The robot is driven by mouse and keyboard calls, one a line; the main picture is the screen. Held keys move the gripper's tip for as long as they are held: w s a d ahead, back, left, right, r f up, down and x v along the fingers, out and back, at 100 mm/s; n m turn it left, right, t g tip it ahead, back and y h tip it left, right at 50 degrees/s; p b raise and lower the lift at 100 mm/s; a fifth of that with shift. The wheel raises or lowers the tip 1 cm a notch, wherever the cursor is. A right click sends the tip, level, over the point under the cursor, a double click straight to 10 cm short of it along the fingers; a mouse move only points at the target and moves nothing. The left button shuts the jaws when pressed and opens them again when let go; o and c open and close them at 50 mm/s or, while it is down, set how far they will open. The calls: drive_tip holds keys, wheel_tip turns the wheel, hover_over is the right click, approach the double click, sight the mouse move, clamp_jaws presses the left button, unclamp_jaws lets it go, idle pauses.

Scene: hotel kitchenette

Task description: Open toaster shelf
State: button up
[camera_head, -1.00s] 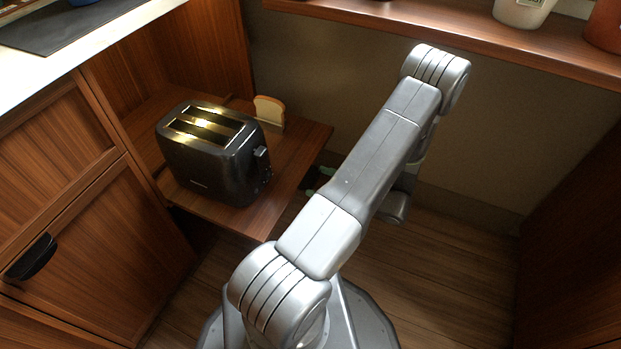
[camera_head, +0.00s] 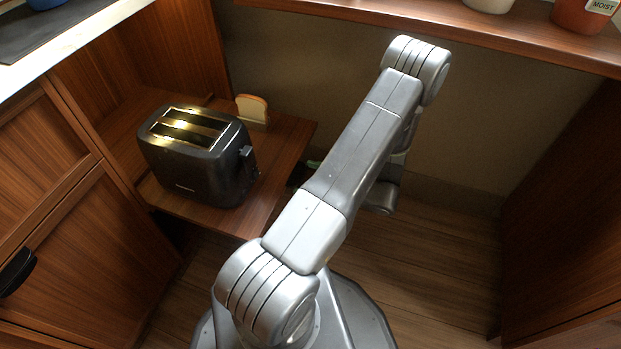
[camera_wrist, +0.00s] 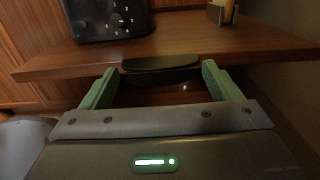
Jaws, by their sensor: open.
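The toaster shelf (camera_head: 271,186) is a brown wooden board standing out from the cabinet on the left, and it also shows in the wrist view (camera_wrist: 60,62). A black toaster (camera_head: 196,165) stands on it; its front with the dial is at the top of the wrist view (camera_wrist: 108,18). A dark handle (camera_wrist: 160,66) is under the shelf's front edge. My gripper (camera_wrist: 157,80) is open, its green fingers on either side of the handle. Whether they touch it I cannot tell. In the head view my arm mostly hides the gripper.
A slice of bread (camera_head: 252,107) stands in a small holder behind the toaster. A cabinet door with a black handle (camera_head: 17,272) is at the left. A wall shelf (camera_head: 420,32) with pots runs along the top. Wooden floor (camera_head: 440,260) lies open to the right.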

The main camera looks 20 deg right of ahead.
drive_tip(key=shift+d, duration=0.1)
drive_tip(key=p+v, duration=0.2)
drive_tip(key=v, duration=1.1)
drive_tip(key=shift+s+d+p, duration=0.25)
drive_tip(key=shift+p, duration=0.15)
drive_tip(key=shift+a, duration=0.1)
drive_tip(key=b+x, duration=0.2)
drive_tip(key=x, duration=1)
drive_tip(key=shift+w+b, duration=0.15)
drive_tip(key=shift+b, duration=0.15)
drive_tip(key=shift+x, duration=0.9)
